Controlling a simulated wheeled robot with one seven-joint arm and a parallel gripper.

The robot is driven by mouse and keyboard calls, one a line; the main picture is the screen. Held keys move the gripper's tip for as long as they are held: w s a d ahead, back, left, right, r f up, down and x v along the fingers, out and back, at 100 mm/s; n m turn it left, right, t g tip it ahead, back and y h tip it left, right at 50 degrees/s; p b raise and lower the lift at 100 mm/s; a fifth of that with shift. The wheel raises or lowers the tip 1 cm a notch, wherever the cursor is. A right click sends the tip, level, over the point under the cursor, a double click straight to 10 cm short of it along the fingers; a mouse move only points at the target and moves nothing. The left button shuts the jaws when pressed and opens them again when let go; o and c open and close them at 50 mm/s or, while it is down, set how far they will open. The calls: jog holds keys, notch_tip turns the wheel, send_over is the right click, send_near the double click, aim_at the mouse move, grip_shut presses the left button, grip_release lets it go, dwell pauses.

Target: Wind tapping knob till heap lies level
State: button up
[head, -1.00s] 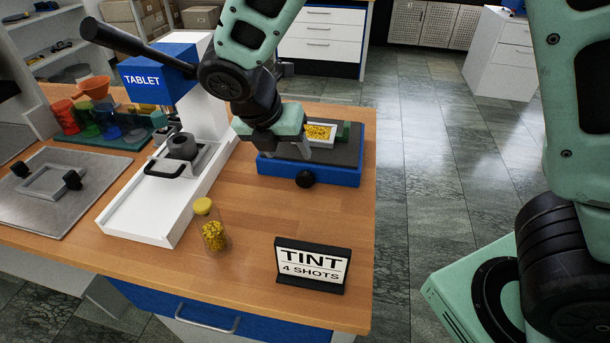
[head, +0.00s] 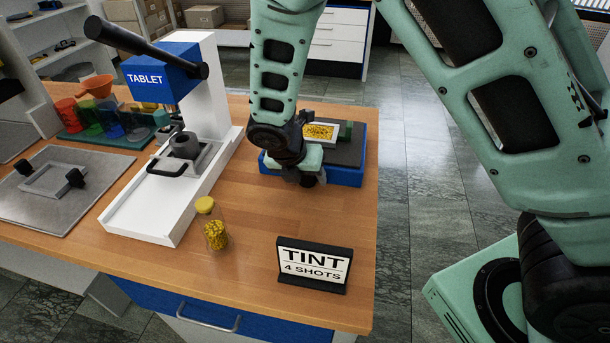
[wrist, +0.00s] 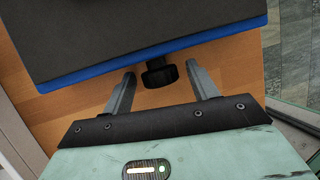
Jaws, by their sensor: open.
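The black tapping knob (wrist: 160,75) sticks out from the front edge of the blue-based tapping unit (head: 345,177). My gripper (wrist: 161,70) is open, with one finger on each side of the knob. A gap shows between the knob and each finger. In the head view my gripper (head: 303,172) is low at the front of the unit and partly hides the knob. The heap of yellow granules (head: 319,131) lies in a pale tray on the unit's dark top. The head view is too small to tell how level it is.
Left of the unit stands the white and blue tablet press (head: 160,80) with its long black lever. A yellow-capped jar (head: 216,233) and a "TINT 4 SHOTS" sign (head: 313,265) stand toward the front. Bare wooden table lies between them and the unit.

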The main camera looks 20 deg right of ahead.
jog(key=c, duration=1)
jog(key=y+b, duration=0.1)
jog(key=b, duration=0.1)
jog(key=t+y+b, duration=0.1)
jog(key=shift+s+d+f+m+b, duration=0.1)
jog(key=shift+d+f+m+b, duration=0.1)
jog(key=shift+f+m+b, duration=0.15)
jog(key=shift+r+t+y+b, duration=0.1)
jog(key=shift+t+y+b, duration=0.45)
jog(key=shift+b, duration=0.55)
jog(key=shift+s+d+r+t+y+b, duration=0.1)
jog(key=shift+r+t+y+b, duration=0.15)
jog(key=shift+y+b, duration=0.15)
jog(key=o, duration=1)
jog(key=shift+r, duration=0.1)
jog(key=p+v, duration=0.5)
jog(key=v, duration=1.2)
jog(key=shift+r, duration=0.15)
